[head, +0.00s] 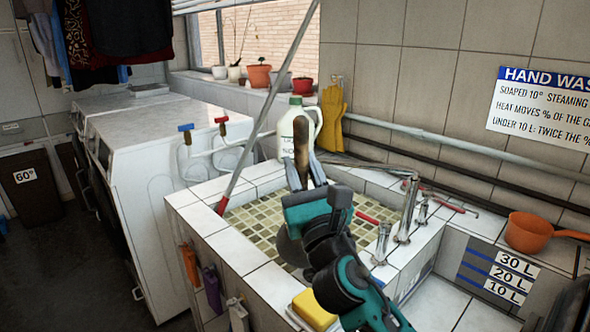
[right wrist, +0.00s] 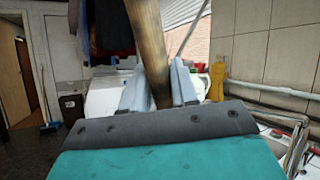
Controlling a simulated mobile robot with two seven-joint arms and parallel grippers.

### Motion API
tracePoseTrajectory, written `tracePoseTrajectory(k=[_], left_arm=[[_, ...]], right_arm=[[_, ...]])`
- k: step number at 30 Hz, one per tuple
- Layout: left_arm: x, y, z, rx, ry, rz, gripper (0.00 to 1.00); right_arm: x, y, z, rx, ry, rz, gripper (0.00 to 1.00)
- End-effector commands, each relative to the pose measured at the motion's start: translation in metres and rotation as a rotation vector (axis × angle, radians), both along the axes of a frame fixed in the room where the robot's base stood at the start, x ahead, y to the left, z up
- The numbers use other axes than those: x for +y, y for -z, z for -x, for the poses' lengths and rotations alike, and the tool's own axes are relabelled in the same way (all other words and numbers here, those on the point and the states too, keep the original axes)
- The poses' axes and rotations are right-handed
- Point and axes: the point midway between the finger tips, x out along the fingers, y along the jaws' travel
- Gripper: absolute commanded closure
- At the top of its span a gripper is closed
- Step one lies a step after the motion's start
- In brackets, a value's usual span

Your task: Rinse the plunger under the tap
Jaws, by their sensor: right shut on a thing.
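My right gripper (head: 303,170) is shut on the brown wooden handle of the plunger (head: 301,145), over the tiled sink (head: 256,214). In the right wrist view the handle (right wrist: 149,45) stands between the two pale fingers (right wrist: 160,88), leaning slightly. A rounded greyish-brown shape below the gripper in the head view looks like the plunger's cup; my gripper and arm hide much of it. The chrome tap (head: 407,210) stands on the sink's right ledge, right of the gripper and apart from it. I cannot tell if water runs. My left gripper is not in view.
A white jug (head: 299,128) stands behind the sink. A long pole with a red end (head: 223,204) leans across its left side. A yellow sponge (head: 315,309) lies on the front rim. An orange pan (head: 528,232) is at the right. White washing machines (head: 150,155) stand left.

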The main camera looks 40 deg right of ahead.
Motion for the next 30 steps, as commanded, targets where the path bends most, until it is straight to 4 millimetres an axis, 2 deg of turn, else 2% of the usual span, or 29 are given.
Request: tracePoseTrajectory(k=[11,30], left_arm=[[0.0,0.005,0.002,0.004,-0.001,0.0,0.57],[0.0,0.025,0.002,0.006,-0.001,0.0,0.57]], right_arm=[[-0.004,0.011,-0.006,-0.013,-0.003,0.01,1.0],[-0.045,0.024,-0.051,-0.013,-0.001,0.01,1.0]])
